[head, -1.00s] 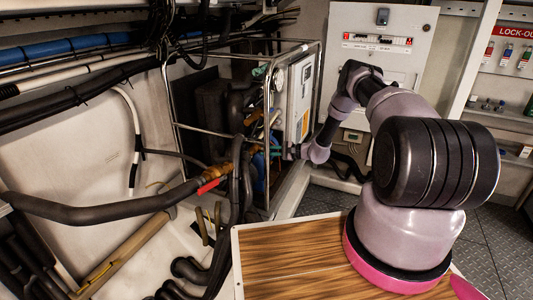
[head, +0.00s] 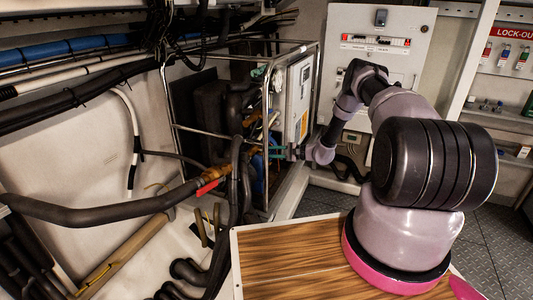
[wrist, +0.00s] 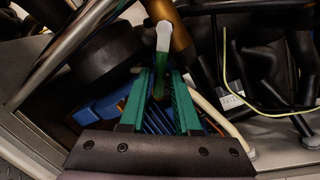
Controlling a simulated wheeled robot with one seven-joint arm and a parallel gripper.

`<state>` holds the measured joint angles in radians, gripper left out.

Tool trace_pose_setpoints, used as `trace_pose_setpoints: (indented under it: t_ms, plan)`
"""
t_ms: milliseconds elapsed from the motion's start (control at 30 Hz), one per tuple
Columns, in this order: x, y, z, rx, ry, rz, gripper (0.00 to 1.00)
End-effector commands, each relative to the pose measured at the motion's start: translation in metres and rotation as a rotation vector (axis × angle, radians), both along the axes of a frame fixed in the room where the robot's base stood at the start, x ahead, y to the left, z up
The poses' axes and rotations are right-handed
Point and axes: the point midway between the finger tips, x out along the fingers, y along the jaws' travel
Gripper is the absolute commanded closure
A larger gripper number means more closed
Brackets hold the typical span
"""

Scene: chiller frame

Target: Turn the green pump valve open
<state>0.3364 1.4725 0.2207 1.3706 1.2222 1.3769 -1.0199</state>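The green pump valve handle (wrist: 158,85) shows in the wrist view as a narrow green lever below a white end piece, beside a brass-coloured pipe (wrist: 179,36). My gripper (wrist: 160,75) has two teal fingers, one on each side of the green lever. The fingers stand apart, and I cannot tell whether either touches it. In the head view my gripper (head: 275,152) reaches left into the metal-framed chiller unit. The valve is too small and hidden to make out there.
A blue pump body (wrist: 105,106) lies behind and beside the fingers. A metal frame bar (wrist: 65,52) and a black round part (wrist: 104,55) are close on the left. Black hoses crowd the right. A red-handled valve (head: 208,187) sits on the pipe at left.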

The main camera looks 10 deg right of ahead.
Motion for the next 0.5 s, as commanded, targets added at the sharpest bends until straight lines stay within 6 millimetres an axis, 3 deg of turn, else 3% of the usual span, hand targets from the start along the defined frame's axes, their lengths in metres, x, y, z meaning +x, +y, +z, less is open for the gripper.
trace_pose_setpoints:
  t_ms: [300,500]
  plan:
    - [-0.028,-0.057,0.010,0.001,0.000,-0.003,0.69]
    - [-0.037,-0.074,0.014,0.001,0.000,-0.002,0.69]
